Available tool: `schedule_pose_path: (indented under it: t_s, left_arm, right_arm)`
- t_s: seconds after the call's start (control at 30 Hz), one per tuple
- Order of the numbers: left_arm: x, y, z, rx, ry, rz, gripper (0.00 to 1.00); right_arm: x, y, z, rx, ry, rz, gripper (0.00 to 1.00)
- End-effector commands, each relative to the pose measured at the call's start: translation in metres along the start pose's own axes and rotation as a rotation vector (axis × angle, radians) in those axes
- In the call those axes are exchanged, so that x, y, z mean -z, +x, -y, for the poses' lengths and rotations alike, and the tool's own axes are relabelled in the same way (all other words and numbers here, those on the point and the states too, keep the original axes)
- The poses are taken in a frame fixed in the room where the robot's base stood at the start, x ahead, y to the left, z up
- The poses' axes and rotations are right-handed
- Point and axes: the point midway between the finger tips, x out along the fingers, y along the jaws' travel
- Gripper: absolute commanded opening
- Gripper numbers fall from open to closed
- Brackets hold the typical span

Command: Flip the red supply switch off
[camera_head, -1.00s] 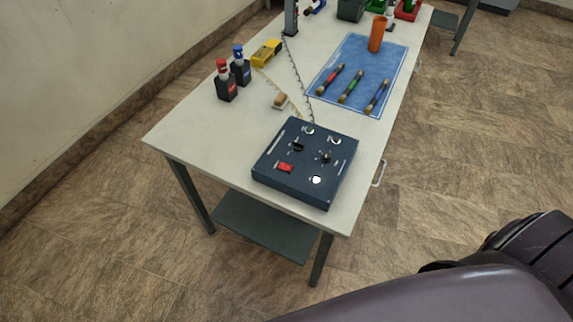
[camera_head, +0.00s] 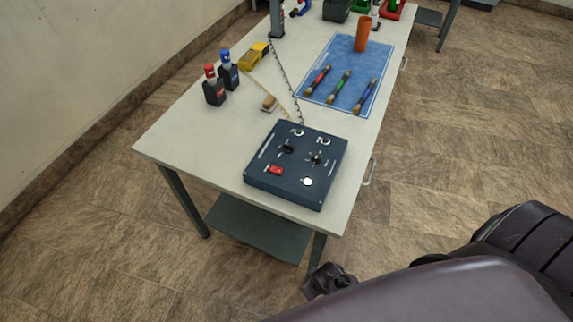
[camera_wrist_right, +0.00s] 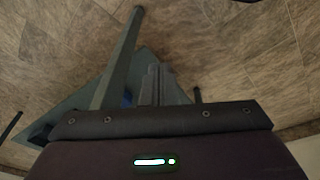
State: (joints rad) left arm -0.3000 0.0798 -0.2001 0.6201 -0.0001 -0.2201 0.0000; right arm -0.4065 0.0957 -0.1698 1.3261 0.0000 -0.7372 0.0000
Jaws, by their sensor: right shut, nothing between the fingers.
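The red supply switch (camera_head: 276,170) sits at the front left of the dark blue panel box (camera_head: 262,188) on the near end of the table. My right gripper (camera_head: 316,280) shows as a dark shape at the bottom of the head view, below the table's near edge and well apart from the switch. In the right wrist view its fingers (camera_wrist_right: 157,82) are together and empty. The switch does not show in that view. My left gripper is out of view.
A table leg stands close to my right gripper.

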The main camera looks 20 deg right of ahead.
Motion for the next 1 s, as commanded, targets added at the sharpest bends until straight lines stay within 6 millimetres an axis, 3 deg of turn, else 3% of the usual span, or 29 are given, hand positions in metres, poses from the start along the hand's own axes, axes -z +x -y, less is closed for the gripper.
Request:
schedule_pose_path:
  t_s: [0.1, 0.3, 0.6, 0.83, 1.0]
  left_arm:
    - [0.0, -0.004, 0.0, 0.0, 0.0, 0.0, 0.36]
    - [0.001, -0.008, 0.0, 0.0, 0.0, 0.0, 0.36]
    - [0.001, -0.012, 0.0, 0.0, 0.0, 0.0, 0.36]
    - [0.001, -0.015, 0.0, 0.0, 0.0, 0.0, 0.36]
    - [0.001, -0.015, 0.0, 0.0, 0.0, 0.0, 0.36]
  right_arm:
    - [0.041, -0.05, -0.003, -0.003, 0.005, -0.029, 0.0]
    - [0.088, -0.136, -0.006, -0.007, 0.012, -0.063, 0.0]
    - [0.118, -0.247, -0.012, -0.017, 0.017, -0.107, 0.0]
    - [0.14, -0.315, -0.03, -0.076, -0.014, -0.237, 0.0]
    - [0.167, -0.314, -0.048, -0.117, -0.066, -0.392, 0.0]
